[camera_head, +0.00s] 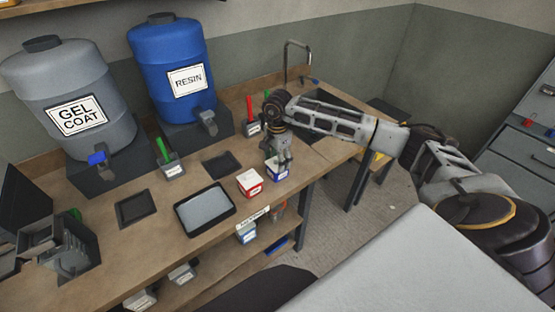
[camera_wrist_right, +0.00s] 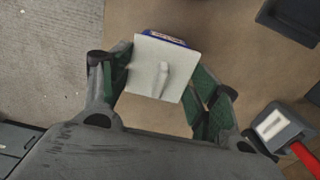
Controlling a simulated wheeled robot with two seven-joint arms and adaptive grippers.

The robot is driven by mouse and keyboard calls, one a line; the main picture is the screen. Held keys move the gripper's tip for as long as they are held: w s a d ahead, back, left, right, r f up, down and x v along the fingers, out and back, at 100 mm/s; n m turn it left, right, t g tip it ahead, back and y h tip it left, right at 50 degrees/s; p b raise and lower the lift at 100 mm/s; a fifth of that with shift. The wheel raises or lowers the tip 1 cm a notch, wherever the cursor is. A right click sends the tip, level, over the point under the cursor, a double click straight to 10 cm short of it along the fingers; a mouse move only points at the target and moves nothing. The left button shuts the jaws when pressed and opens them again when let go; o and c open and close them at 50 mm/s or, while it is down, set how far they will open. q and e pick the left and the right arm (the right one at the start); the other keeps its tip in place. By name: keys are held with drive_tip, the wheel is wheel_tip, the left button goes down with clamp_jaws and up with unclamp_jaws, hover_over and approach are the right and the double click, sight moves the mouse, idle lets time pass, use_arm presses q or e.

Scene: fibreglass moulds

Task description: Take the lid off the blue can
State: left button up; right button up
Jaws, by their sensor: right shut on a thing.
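The blue can (camera_head: 275,174) stands on the workbench near its front edge, to the right of a red can. My right gripper (camera_head: 281,161) is directly over it, pointing down. In the right wrist view, the white square lid (camera_wrist_right: 150,72) with a raised ridge lies between the two fingers (camera_wrist_right: 160,86). The gripper is shut on the lid. A strip of the blue can (camera_wrist_right: 175,40) shows past the lid's far edge; the rest of the can is hidden under it. I cannot tell whether the lid is apart from the can. My left gripper is not in view.
The red can (camera_head: 250,183) stands close on the left. A tablet-like tray (camera_head: 204,208) lies further left on the workbench (camera_head: 160,222). The gel coat drum (camera_head: 62,85) and blue resin drum (camera_head: 172,55) stand behind. A grey holder with a red handle (camera_head: 250,117) is behind the gripper.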

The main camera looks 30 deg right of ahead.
drive_tip(key=shift+r+p, duration=1.1)
drive_tip(key=shift+r, duration=1.35)
idle(0.4)
drive_tip(key=shift+f, duration=0.1)
idle(0.5)
